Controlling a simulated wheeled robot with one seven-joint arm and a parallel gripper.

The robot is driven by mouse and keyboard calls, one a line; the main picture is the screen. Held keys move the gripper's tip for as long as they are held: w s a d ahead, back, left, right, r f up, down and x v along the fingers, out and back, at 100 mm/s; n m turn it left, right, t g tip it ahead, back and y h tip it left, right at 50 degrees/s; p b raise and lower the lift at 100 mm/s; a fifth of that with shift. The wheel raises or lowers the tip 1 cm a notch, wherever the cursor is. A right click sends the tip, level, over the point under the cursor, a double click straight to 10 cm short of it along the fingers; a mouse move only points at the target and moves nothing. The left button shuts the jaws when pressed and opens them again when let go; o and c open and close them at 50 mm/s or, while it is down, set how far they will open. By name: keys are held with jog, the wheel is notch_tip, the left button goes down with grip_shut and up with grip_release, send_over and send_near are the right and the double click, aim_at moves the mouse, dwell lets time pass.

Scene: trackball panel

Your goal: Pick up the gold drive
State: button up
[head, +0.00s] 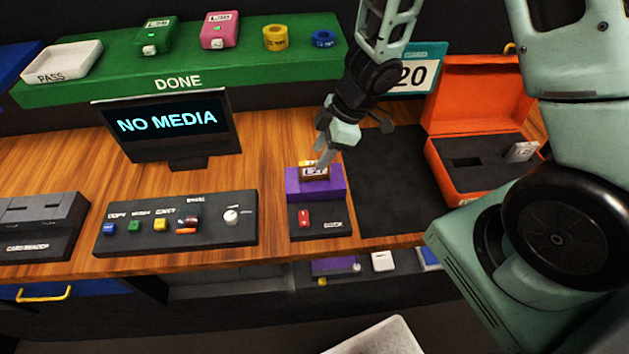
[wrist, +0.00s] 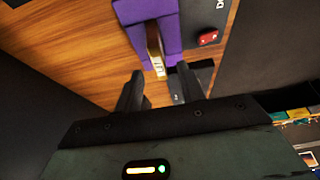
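The gold drive (head: 314,172) stands in the purple block of the dock (head: 300,190), with a white label facing the front. In the wrist view the drive (wrist: 154,50) shows as a narrow gold and white strip in the slot of the purple block (wrist: 168,28). My gripper (head: 320,155) is just above and behind the drive in the head view. In the wrist view my gripper (wrist: 160,76) is open, a finger on either side of a gap in line with the drive. I cannot tell whether the fingers reach past its top.
A dark mat (head: 385,185) and an open orange case (head: 462,183) lie right of the dock. A control panel (head: 175,239) stands left, under a "NO MEDIA" screen (head: 170,122). The green DONE shelf (head: 180,83) holds several items at the back.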

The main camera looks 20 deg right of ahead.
aim_at(315, 162)
jog(key=b+x, duration=0.1)
jog(key=x, duration=0.5)
jog(key=shift+w+a+f+b, duration=0.1)
jog(key=shift+w+f+b, duration=0.05)
jog(key=shift+b, duration=0.2)
grip_shut()
